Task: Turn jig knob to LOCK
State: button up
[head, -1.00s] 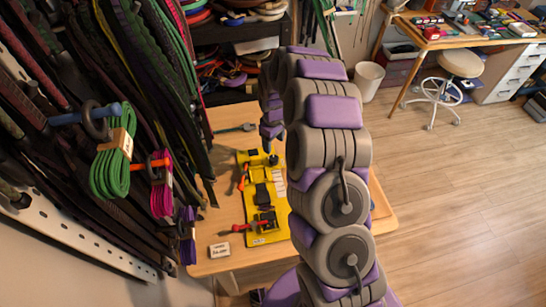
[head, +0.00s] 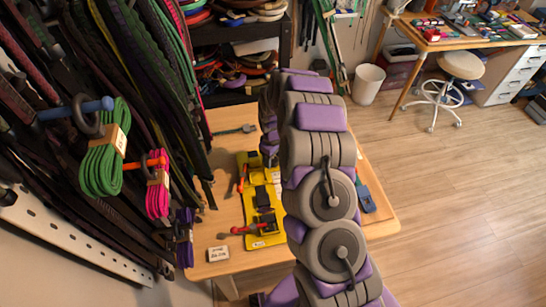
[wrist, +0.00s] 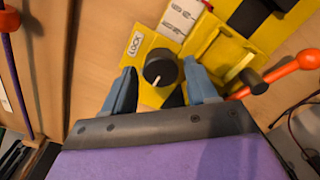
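The yellow jig (head: 268,240) lies on the wooden table; it also shows in the wrist view (wrist: 228,52). Its black round knob (wrist: 161,67) has a white pointer line aimed at the bottom of the picture, slightly left. A white LOCK label (wrist: 136,43) sits on the jig, up and left of the knob. My gripper (wrist: 159,68) is open, with one blue-grey finger on each side of the knob. Small gaps show between fingers and knob; I cannot tell whether the tips reach down around it. My arm hides the knob in the head view.
An orange-handled lever (wrist: 285,73) is right of my gripper. Cords hang at the left, including a green bundle (head: 100,170) and a pink one (head: 157,195). A small white card (head: 218,254) lies on the table (head: 225,180). Open floor is at the right.

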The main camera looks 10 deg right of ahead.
jog(key=shift+a, duration=0.1)
jog(key=c, duration=0.9)
jog(key=shift+m+p, duration=0.4)
jog(key=m+p, duration=0.3)
jog(key=shift+r+m, duration=0.15)
jog(key=shift+m, duration=0.15)
jog(key=m+p, duration=0.3)
jog(key=m, duration=0.1)
jog(key=shift+d+p, duration=0.2)
jog(key=shift+p, duration=0.1)
jog(key=m+p, duration=0.2)
jog(key=m, duration=0.3)
jog(key=shift+d+f+m+p, duration=0.15)
jog(key=shift+m+p, duration=0.3)
jog(key=shift+m, duration=1.85)
